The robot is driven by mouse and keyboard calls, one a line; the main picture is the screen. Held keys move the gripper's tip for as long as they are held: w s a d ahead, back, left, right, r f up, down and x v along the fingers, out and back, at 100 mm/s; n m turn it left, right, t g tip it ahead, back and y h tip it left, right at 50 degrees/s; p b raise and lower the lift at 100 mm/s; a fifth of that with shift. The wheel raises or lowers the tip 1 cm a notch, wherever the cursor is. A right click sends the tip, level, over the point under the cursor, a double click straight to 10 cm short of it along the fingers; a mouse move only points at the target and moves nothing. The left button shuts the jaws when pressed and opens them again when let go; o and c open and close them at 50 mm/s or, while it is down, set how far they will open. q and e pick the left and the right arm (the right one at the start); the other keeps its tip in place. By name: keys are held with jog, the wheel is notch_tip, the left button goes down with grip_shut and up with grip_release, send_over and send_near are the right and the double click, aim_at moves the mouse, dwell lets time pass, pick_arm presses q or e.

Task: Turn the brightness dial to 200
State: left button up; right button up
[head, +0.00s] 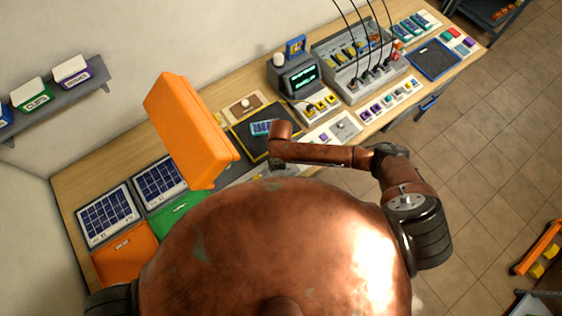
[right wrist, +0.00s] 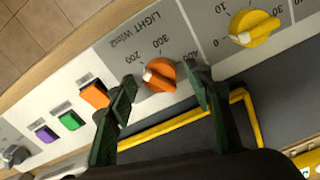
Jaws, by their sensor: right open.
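The brightness dial (right wrist: 160,75) is an orange knob with a white mark, on a pale panel lettered LIGHT in the right wrist view. Numbers 200, 300 and 400 stand around it. Its white mark faces left, towards the 200 side; I cannot read the exact setting. My right gripper (right wrist: 162,91) is open, with one dark finger on each side of the dial. I cannot tell whether either finger touches it. In the head view my right arm reaches over the bench, and the dial cannot be made out. My left gripper is not in view.
A yellow dial (right wrist: 255,28) is close to the right finger. Orange (right wrist: 95,93), green (right wrist: 70,121) and purple (right wrist: 47,134) buttons lie to the left. A yellow-edged dark area (right wrist: 180,130) is below. A large orange box (head: 190,130) rises above the bench in the head view.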

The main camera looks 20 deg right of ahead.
notch_tip(320, 180, up, 12)
jog(key=shift+f, duration=0.2)
dwell(0.6)
